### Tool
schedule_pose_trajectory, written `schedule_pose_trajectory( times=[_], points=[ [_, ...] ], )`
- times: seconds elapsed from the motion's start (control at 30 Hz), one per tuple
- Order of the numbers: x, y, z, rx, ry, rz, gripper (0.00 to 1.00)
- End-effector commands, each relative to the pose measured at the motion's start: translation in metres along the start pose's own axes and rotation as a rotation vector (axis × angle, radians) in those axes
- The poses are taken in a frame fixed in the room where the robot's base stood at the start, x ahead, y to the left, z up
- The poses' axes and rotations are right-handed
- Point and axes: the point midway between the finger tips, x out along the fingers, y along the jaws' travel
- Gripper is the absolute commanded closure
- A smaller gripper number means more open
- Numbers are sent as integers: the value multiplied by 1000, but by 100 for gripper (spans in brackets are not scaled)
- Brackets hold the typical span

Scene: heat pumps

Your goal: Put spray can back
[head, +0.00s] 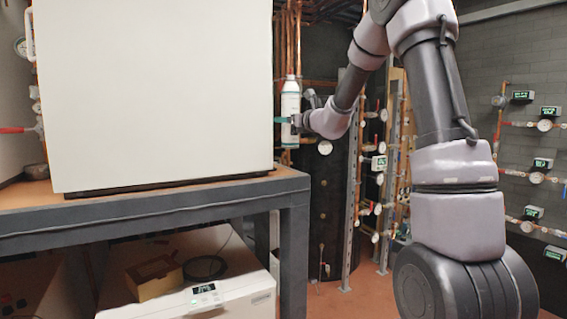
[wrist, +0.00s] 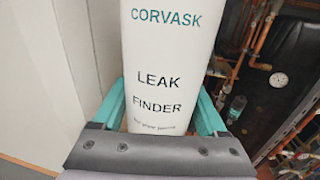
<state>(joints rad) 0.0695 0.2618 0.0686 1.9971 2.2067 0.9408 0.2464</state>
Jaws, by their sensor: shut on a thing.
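The spray can is a white bottle (head: 290,108) with a white cap, upright in the head view just right of the large white cabinet. In the wrist view the can (wrist: 168,55) fills the middle, its label reading "CORVASK LEAK FINDER". My gripper (head: 284,120) is shut on the can around its body, with a teal finger on each side of it in the wrist view (wrist: 161,110). The can's lower end is hidden by my gripper in the wrist view. It appears held above the level of the table top, apart from it.
The large white cabinet (head: 150,95) stands on a grey-framed table (head: 150,213). Below are a white unit (head: 235,295) with a display, an open cardboard box (head: 153,278) and a dark coil (head: 205,268). Copper pipes and gauges (head: 325,147) lie behind and right of the can.

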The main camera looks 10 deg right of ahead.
Motion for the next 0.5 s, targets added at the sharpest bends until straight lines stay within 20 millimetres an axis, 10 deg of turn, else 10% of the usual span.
schedule_pose_trajectory(
  times=[0.5],
  points=[
    [0,0,-70,4,2,-1,100]
  ],
)
